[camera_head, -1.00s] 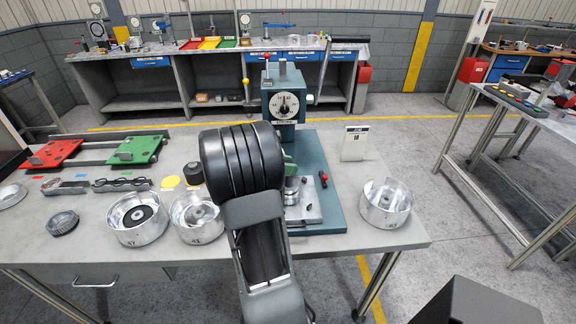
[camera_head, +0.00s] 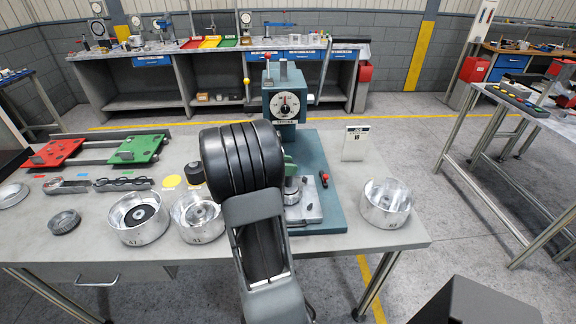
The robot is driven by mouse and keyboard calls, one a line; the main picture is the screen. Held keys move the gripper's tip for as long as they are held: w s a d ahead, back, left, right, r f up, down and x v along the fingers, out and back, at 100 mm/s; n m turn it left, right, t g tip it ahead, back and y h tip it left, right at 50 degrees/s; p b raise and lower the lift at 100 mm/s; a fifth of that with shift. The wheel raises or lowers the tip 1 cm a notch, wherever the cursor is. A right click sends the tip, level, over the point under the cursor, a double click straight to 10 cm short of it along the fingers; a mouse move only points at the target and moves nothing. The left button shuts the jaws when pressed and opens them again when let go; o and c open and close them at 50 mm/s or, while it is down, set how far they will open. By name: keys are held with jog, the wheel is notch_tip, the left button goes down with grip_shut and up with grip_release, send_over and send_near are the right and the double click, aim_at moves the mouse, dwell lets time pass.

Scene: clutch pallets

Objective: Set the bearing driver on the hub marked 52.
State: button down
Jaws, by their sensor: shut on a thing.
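Three round silver hubs stand on the grey workbench (camera_head: 330,252). The left hub (camera_head: 120,228) has a dark ring inside and a marking that looks like 47. The middle hub (camera_head: 187,230) is beside it, and the right hub (camera_head: 378,213) stands alone near the right end. I cannot read the markings of the middle and right hubs surely, so I cannot tell which is 52. My black and grey arm fills the centre and hides my gripper and anything in it. I cannot make out the bearing driver surely.
A teal press (camera_head: 325,165) with a dial stands behind my arm, a steel block on its base. A job card (camera_head: 355,143), a small black cylinder (camera_head: 195,173), a yellow disc (camera_head: 171,182), a dark ring (camera_head: 64,222) and red and green plates (camera_head: 135,150) share the bench.

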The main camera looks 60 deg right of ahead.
jog(key=shift+f, duration=0.2)
dwell(0.6)
jog(key=c, duration=0.7)
grip_release()
jog(key=shift+f, duration=0.1)
notch_tip(320, 180, up, 9)
jog(key=p, duration=0.8)
dwell(0.5)
